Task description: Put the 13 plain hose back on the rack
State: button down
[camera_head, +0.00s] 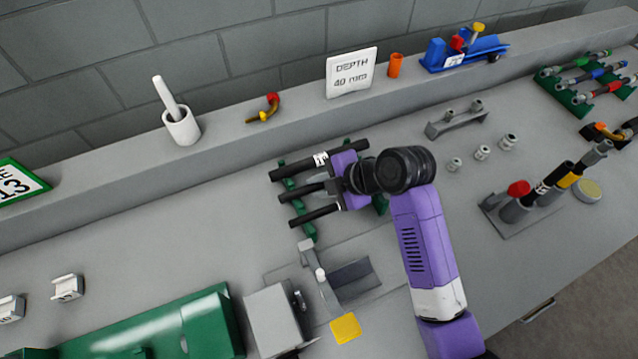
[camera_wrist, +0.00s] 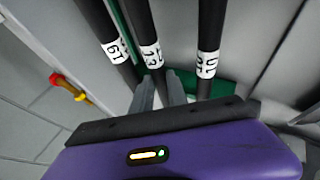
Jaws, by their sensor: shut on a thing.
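Three black hoses lie side by side across the green rack (camera_head: 306,230). The middle hose (camera_head: 302,192) carries a white label reading 13 in the wrist view (camera_wrist: 152,55). My gripper (camera_head: 333,190) is shut on this middle hose, with its grey fingers (camera_wrist: 160,93) either side of it just below the label. The hose lines up with its neighbours and appears at the rack's middle place; whether it is fully seated is hidden. The back hose (camera_head: 300,164) and the front hose (camera_head: 314,215) lie apart from it.
A grey fixture (camera_head: 355,283) and a yellow pad (camera_head: 346,328) stand in front of the rack. A ledge behind bears a DEPTH 40 mm sign (camera_head: 351,72) and a white pot (camera_head: 181,127).

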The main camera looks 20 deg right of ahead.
jog(key=c, duration=1.2)
grip_release()
jog(key=shift+c, duration=0.2)
jog(key=v, duration=0.8)
jog(key=shift+b, duration=0.3)
jog(key=shift+a+f, duration=0.1)
